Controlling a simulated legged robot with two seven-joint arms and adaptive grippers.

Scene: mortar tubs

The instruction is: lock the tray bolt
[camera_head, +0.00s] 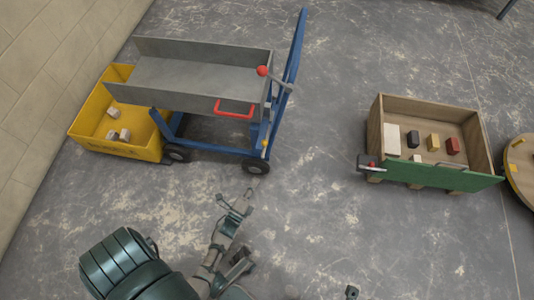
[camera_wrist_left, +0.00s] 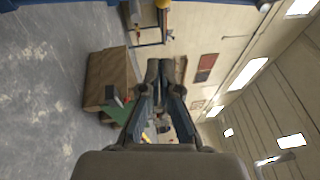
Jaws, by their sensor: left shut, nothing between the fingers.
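A grey metal tray (camera_head: 200,75) lies on a blue wheeled cart (camera_head: 215,150). A lever with a red ball knob (camera_head: 263,71) stands at its right end, and a red handle (camera_head: 235,110) is on its near side. A small yellow piece (camera_head: 265,145) is on the cart frame below. I cannot tell which fitting is the bolt, or its position. My left gripper (camera_head: 236,200) is shut and empty, in front of the cart's right wheel and apart from it. Its closed fingers (camera_wrist_left: 160,72) also show in the left wrist view. Dark parts at the head view's bottom edge may be my right gripper.
A yellow tub (camera_head: 88,138) with several small blocks stands left of the cart by the wall. A wooden crate (camera_head: 385,101) with a green front and a small red-tipped fitting (camera_head: 371,165) stands right, holding several blocks. Concrete floor between cart and crate is clear.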

